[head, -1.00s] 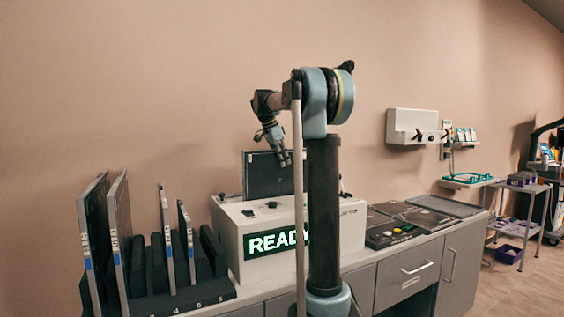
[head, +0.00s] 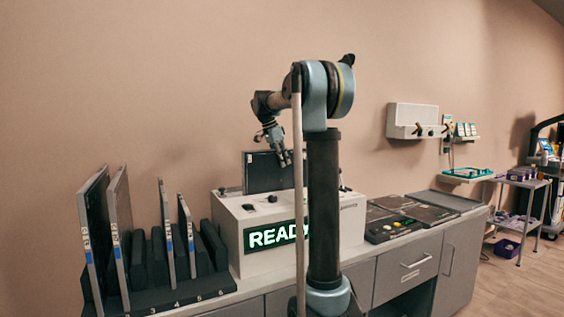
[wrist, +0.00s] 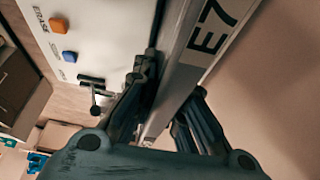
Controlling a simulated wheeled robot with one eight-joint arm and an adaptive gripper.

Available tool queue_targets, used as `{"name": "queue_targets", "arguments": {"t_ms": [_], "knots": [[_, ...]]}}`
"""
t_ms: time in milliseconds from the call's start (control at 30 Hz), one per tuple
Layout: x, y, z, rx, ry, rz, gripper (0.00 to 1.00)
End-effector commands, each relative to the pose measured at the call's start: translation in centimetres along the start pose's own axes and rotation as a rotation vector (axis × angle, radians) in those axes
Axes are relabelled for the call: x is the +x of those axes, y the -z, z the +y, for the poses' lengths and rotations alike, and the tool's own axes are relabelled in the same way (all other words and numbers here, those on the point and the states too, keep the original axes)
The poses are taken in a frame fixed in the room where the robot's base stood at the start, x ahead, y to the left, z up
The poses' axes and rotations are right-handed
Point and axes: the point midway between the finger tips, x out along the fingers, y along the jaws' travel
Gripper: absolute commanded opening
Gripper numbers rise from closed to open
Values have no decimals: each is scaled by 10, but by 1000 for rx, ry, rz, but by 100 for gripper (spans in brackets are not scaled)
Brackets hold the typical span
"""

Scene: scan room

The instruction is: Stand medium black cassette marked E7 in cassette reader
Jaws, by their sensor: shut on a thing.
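The black cassette (head: 262,172) stands upright at the top of the cassette reader (head: 232,232), its lower part hidden behind the reader's top. The reader's white top (wrist: 108,30) shows beside the cassette. The reader's front shows a lit READY sign, partly hidden by my arm. I cannot tell how deep the cassette sits.
A black rack (head: 180,296) with numbered slots holds several upright cassettes at left. Flat dark panels (head: 390,226) lie on the counter (head: 440,238) at right. A white wall unit (head: 415,116) and a trolley (head: 525,184) stand farther right. Coloured buttons (wrist: 59,25) sit on the reader.

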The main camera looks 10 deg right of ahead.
Motion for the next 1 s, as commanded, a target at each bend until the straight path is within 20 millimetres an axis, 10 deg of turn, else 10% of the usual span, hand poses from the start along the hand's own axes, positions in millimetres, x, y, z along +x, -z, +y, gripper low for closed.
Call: {"name": "queue_targets", "arguments": {"t_ms": [867,1000], "knots": [[12,-5,0,0,0,0,0],[12,-5,0,0,0,0,36]]}}
